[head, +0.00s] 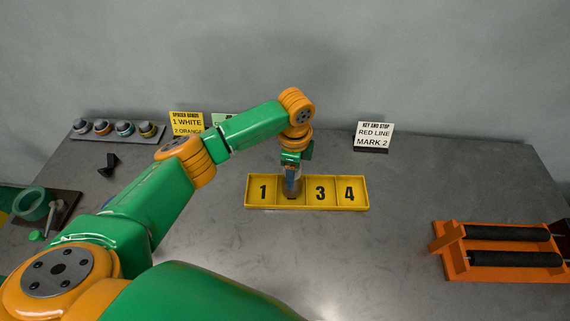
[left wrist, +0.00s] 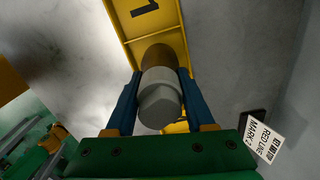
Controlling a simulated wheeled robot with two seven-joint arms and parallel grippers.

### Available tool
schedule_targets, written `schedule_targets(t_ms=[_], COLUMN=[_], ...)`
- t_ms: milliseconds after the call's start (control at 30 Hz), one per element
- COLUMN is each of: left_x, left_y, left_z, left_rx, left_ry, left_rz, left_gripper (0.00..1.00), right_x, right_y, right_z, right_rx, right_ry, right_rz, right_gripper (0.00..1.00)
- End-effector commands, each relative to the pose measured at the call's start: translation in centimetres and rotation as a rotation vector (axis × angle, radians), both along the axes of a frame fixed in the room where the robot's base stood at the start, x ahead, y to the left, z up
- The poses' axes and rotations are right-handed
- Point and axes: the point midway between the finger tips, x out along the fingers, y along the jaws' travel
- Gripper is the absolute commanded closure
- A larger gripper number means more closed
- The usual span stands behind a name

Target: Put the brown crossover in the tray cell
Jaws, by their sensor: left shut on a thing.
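The yellow tray (head: 335,207) lies mid-table, its cells marked 1, 3 and 4 showing. The second cell's number is hidden behind my left gripper (head: 292,187). That gripper points down at the second cell. In the left wrist view its blue fingers (left wrist: 160,108) are shut on the brown crossover (left wrist: 158,54), a piece with a grey faceted end toward the camera and a brown part beyond. The brown part overlaps the tray (left wrist: 172,20) beside cell 1. I cannot tell whether it touches the cell floor. My right gripper is not in view.
A rack (head: 116,136) with several round fittings stands at back left. A sign (head: 373,136) reading "RED LINE MARK 2" stands behind the tray. A green bowl (head: 33,204) is at left.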

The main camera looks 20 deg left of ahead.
Motion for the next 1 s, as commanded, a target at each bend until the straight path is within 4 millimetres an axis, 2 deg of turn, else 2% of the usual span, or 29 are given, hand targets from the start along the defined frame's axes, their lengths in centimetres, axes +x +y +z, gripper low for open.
schedule_targets(t_ms=[100,433,467,567,867,933,1000], left_x=[0.0,0.0,-0.1,-0.1,0.0,0.0,0.1], left_y=[0.0,0.0,0.0,0.0,0.1,0.0,0.0], left_z=[-1.2,-1.6,-1.7,-1.7,-1.5,-0.8,0.8], left_rx=[-0.001,-0.002,0.000,0.000,0.000,-0.001,-0.002], left_ry=[-0.002,-0.003,-0.001,-0.001,-0.002,-0.003,-0.005], left_rz=[0.000,0.000,0.000,0.000,0.000,0.000,-0.001], left_gripper=[1.00,1.00,0.44,0.17,0.16,0.16,0.16], right_x=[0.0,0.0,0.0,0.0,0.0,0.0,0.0], right_y=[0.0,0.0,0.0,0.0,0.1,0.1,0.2], right_z=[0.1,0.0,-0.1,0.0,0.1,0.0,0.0], right_rx=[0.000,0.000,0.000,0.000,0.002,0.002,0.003], right_ry=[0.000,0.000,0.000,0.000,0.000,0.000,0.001], right_rz=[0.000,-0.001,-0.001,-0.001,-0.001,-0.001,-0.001], right_gripper=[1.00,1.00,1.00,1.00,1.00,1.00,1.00])
